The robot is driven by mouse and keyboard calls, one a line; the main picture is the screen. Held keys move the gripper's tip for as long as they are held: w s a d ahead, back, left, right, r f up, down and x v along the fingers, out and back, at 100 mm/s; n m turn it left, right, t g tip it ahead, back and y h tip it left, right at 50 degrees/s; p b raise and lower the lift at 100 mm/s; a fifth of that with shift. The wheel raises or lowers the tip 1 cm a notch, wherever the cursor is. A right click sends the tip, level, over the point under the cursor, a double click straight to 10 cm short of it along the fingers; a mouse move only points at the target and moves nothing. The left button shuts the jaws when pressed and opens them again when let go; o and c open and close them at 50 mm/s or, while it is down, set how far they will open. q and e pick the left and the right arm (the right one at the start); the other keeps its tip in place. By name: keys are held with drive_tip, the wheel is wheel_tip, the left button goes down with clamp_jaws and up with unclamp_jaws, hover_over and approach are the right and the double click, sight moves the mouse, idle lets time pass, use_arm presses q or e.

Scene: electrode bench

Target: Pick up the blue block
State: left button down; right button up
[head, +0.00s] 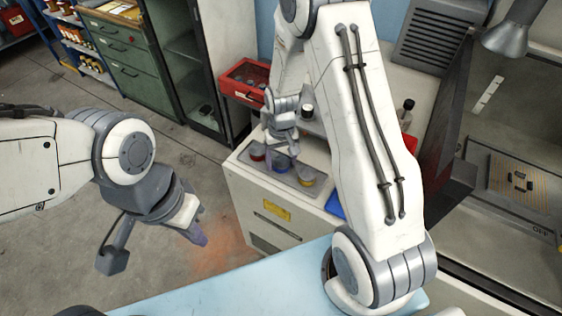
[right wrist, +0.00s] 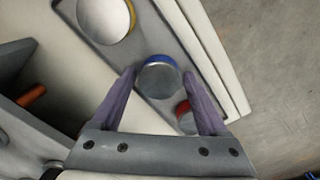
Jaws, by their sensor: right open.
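The blue block (head: 281,168) is a short round piece with a silver top and a blue side, on a grey tray (head: 318,189) on the white cabinet. In the right wrist view the blue block (right wrist: 159,77) appears between the two purple fingertips of my right gripper (right wrist: 160,74), which is open. I cannot tell whether the fingers reach down beside it or stay above. In the head view my right gripper (head: 283,156) is over the tray and partly covers the block. My left gripper (head: 198,233) hangs away from the cabinet over the floor; its jaw opening is unclear.
A yellow-sided round block (right wrist: 103,18) and a red one (right wrist: 184,112) share the tray, one on each side of the blue block. A red bin (head: 243,82), a dark-capped bottle (head: 307,112) and a blue item (head: 335,205) are nearby.

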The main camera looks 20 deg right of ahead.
clamp_jaws()
idle(0.4)
